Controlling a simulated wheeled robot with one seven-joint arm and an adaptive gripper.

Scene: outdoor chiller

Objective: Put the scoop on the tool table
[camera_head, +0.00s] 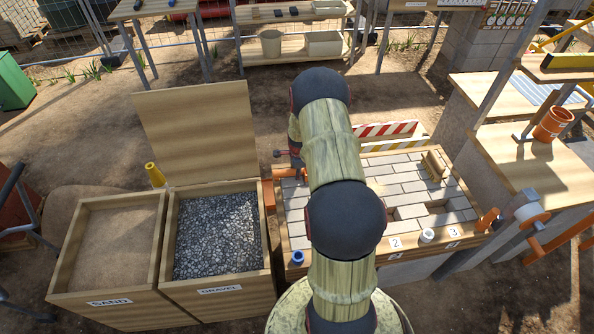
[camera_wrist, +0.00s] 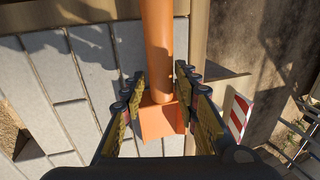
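An orange scoop (camera_wrist: 159,50) fills the middle of the wrist view, with a long round part and a flat orange piece (camera_wrist: 163,120) at its near end. It lies over the grey paving by a wooden edge. My gripper (camera_wrist: 161,105) is open, its two fingers on either side of the orange piece with gaps visible. In the head view my gripper (camera_head: 284,153) is low at the left edge of the paving bench, just above an orange part (camera_head: 286,172); my arm hides much there. I cannot tell for certain which table is the tool table.
Sand (camera_head: 115,240) and gravel (camera_head: 218,235) bins stand left of the paving bench (camera_head: 410,180). A striped barrier (camera_head: 385,129) is behind it. Back tables (camera_head: 290,12) carry small tools. A right-hand table (camera_head: 535,165) holds an orange bucket (camera_head: 552,124).

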